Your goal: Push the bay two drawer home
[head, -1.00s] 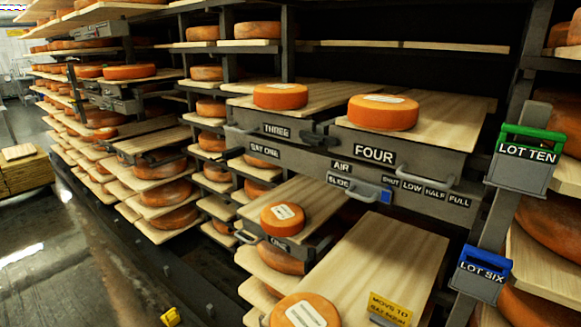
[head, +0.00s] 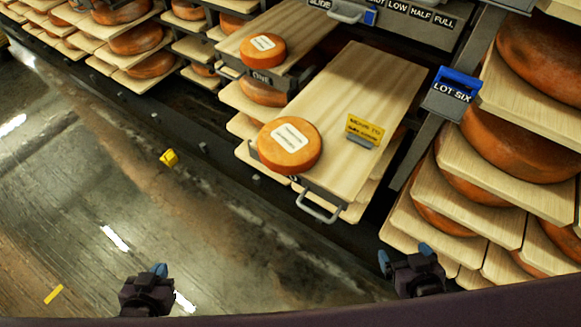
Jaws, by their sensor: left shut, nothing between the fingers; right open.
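A pulled-out drawer with a pale wooden board (head: 365,95) juts toward me in the middle of the head view. It has a grey handle (head: 318,208) at its front; its name label is not readable from here. An orange cheese wheel (head: 290,147) with a white label lies on its front left. A yellow tag (head: 364,129) stands at its right edge. My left gripper (head: 157,271) is shut and empty over the floor, well left of and nearer than the handle. My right gripper (head: 405,254) is open and empty, right of and nearer than the handle, apart from it.
A shorter drawer, labelled ONE, holds another wheel (head: 263,48) to the left. A rack with wheels and a blue LOT SIX sign (head: 453,92) stands close on the right. A yellow object (head: 169,158) lies on the floor. The floor at left is mostly clear.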

